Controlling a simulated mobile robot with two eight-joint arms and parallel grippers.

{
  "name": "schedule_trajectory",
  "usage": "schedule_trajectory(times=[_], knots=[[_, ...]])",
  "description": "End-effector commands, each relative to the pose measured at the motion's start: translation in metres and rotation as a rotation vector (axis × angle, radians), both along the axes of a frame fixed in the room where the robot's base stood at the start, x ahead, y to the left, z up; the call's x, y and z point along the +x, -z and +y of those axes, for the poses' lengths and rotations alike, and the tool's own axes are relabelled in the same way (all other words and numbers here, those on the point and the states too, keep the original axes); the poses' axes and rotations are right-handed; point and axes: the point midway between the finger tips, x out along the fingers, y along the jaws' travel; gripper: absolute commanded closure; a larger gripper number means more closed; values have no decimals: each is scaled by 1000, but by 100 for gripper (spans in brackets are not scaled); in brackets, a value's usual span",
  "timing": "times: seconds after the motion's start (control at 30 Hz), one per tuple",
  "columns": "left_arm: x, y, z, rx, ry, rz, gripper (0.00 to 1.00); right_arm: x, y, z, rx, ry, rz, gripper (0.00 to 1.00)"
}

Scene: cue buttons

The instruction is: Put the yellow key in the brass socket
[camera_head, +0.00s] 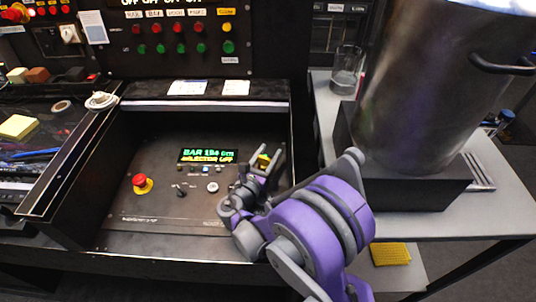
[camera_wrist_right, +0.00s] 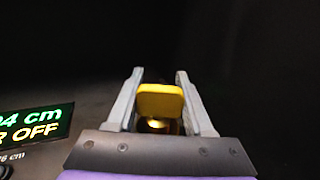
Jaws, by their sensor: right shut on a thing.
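The yellow key (camera_head: 264,160) is between the fingers of my right gripper (camera_head: 268,165), over the right part of the recessed panel. In the right wrist view its flat yellow head (camera_wrist_right: 160,101) sits between the two grey fingers of my right gripper (camera_wrist_right: 156,103), which is shut on it. A brass-coloured gleam shows just below the key's head there; I cannot tell whether it is the key's shaft or the brass socket. The brass socket cannot be made out in the head view, where the gripper covers that part of the panel. My left gripper is not in view.
The recessed panel (camera_head: 150,212) has raised side walls, a red emergency button (camera_head: 140,181), a lit display (camera_head: 208,155) and small knobs. A large metal pot (camera_head: 425,90) stands on a black box to the right. A yellow sponge-like block (camera_head: 390,254) lies below it.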

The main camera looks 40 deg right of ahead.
Motion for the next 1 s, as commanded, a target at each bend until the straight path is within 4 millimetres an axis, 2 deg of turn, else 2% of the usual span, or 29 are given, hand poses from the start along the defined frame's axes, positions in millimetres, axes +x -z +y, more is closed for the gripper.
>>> schedule_trajectory(times=[0.23,0.27,0.4,0.77,0.87,1.0], knots=[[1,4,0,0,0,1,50,0,4,0,0,0,0,100],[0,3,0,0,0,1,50,0,3,0,0,0,0,43],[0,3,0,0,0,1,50,0,2,0,0,0,0,18],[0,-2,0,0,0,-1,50,0,-2,0,0,0,-1,18],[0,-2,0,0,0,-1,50,-4,-2,12,1,-4,0,18],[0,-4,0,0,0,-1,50,-18,-2,37,2,-6,0,18]])
